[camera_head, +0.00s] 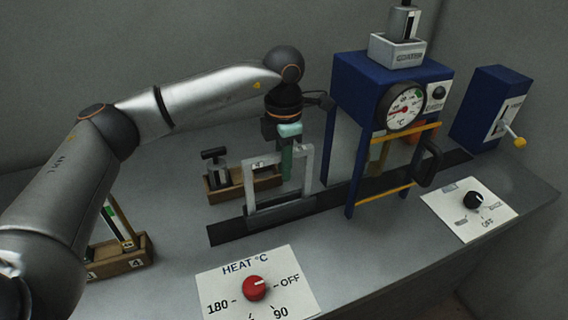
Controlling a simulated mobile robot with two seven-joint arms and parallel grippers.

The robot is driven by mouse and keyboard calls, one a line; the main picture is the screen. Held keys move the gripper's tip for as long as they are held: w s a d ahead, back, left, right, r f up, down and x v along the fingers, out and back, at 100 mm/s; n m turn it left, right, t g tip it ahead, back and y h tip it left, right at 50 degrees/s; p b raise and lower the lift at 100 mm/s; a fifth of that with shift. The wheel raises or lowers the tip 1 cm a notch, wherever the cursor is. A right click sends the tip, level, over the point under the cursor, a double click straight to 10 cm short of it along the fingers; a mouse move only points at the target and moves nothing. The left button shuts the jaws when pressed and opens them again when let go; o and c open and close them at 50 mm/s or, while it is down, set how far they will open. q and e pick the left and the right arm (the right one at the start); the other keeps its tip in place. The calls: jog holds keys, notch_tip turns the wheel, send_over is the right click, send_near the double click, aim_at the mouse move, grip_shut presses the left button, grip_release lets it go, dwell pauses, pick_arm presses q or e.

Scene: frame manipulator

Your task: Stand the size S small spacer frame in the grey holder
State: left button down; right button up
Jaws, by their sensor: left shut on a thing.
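My left gripper (284,133) points down above the middle of the table. It is shut on a narrow teal-green piece (287,163), seemingly the small spacer frame, seen almost edge-on; no size letter is readable on it. The piece hangs upright just behind the grey holder (280,212), a light grey upright frame on a low base. The holder's top bar partly covers the piece. I cannot tell whether the piece touches the holder. My right gripper is not in view.
The holder stands on a dark track (330,196) running under a blue press (390,85) with a gauge. Wooden racks stand behind (238,188) and at left (122,257). A red heat knob (256,288) is in front. A blue lever box (489,108) stands at right.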

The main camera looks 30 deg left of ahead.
pick_arm(q)
jog(key=c, duration=0.7)
grip_release()
jog(key=shift+c, duration=0.2)
notch_tip(320, 180, up, 12)
jog(key=shift+r, duration=0.2)
